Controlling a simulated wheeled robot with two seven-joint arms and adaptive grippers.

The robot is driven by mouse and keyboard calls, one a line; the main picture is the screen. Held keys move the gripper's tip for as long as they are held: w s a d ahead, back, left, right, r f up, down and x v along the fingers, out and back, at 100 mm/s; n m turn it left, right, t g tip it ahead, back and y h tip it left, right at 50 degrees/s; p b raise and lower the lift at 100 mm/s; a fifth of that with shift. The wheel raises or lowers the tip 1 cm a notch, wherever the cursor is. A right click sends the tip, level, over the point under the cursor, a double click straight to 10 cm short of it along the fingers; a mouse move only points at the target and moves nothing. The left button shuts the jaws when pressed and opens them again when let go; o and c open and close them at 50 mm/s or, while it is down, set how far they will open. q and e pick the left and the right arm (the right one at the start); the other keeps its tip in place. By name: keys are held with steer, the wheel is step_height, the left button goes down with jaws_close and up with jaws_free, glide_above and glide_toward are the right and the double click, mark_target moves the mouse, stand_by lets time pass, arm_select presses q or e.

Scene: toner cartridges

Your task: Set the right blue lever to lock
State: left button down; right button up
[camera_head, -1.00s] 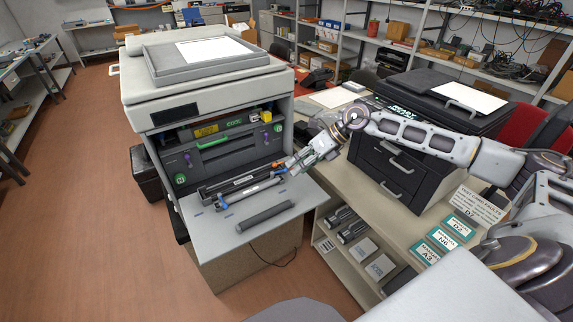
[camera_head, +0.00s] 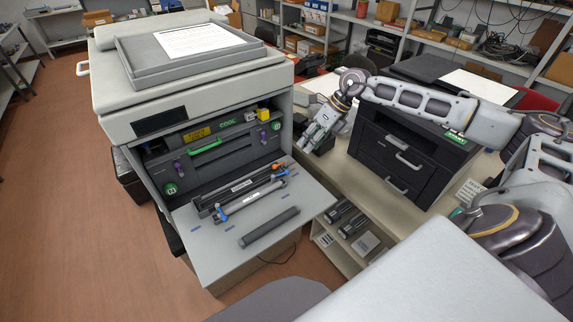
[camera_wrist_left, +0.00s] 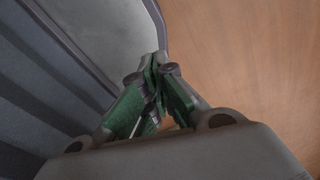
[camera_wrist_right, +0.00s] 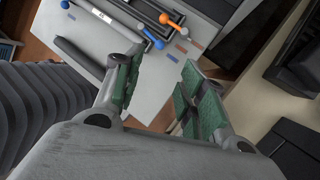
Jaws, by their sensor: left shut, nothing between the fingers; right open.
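The right blue lever (camera_head: 281,173) is small, at the right end of a dark toner cartridge (camera_head: 245,190) on the printer's lowered grey door; it also shows in the right wrist view (camera_wrist_right: 156,38). An orange lever shows beside it in that view (camera_wrist_right: 169,19). Another blue lever (camera_head: 221,214) is at the cartridge's left end. The lock marking is too small to read. My right gripper (camera_head: 307,147) is open and empty, right of the door and apart from the lever. My left gripper (camera_wrist_left: 160,92) is shut and empty, seen only in its wrist view.
A loose dark cylinder (camera_head: 270,227) lies on the door (camera_head: 215,255) in front of the cartridge. The open printer (camera_head: 130,90) stands behind. A bench (camera_head: 395,220) with a black printer (camera_head: 400,150) is to the right. Floor is clear at left.

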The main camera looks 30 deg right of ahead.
mark_target(288, 171)
arm_select(q)
steer(key=shift+s+r+p, duration=0.15)
steer(key=shift+r+p, duration=0.45)
steer(key=shift+s+r+p, duration=0.15)
steer(key=shift+r+p, duration=0.4)
arm_select(e)
steer(key=shift+x, duration=6.9)
steer(key=shift+s, duration=0.1)
steer(key=shift+c, duration=0.5)
jaws_close()
